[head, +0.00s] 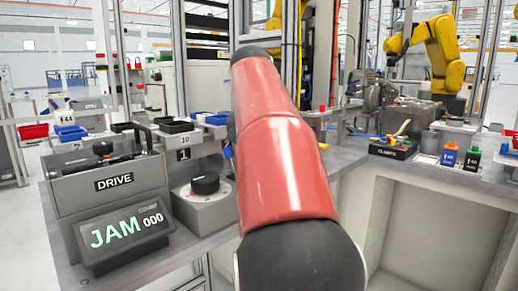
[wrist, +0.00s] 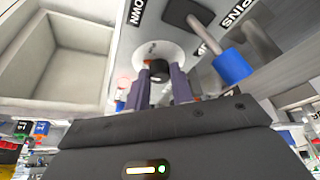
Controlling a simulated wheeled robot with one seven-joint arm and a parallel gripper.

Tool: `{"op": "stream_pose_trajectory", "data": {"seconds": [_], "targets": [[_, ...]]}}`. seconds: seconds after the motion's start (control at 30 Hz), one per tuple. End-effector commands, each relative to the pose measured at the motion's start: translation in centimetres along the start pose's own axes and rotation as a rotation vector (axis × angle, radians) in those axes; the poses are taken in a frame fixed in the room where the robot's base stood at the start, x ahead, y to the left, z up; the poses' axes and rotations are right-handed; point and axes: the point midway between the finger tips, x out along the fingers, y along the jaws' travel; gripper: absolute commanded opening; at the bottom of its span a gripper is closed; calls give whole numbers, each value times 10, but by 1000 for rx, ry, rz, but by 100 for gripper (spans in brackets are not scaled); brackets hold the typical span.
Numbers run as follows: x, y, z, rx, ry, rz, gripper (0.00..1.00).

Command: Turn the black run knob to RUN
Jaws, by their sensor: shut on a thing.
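In the head view, a black knob (head: 205,184) sits on a pale marked dial on a grey round-fronted housing, right of the DRIVE box; no fingers show on it there. The display (head: 124,231) reads JAM 000. My red and black arm crosses the middle and hides my gripper in that view. In the wrist view, my gripper (wrist: 162,82) has its two dark fingers closed around a black knob (wrist: 158,71) in front of a white round plate (wrist: 158,56). I cannot tell whether this is the same knob as in the head view. Its markings are not readable.
In the wrist view, a blue-gripped lever (wrist: 232,66) stands right of the fingers, near a PINS label (wrist: 234,12). In the head view, the DRIVE box (head: 108,184) stands left of the dial.

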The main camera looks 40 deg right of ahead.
Motion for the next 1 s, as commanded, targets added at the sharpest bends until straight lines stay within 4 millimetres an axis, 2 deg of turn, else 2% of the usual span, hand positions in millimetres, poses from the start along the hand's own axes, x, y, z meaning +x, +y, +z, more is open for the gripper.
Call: {"op": "stream_pose_trajectory", "data": {"seconds": [0.6, 1.0], "targets": [[0, -5, -2, 524, 2, 217, 0], [0, -6, -3, 734, 2, 302, 0]]}}
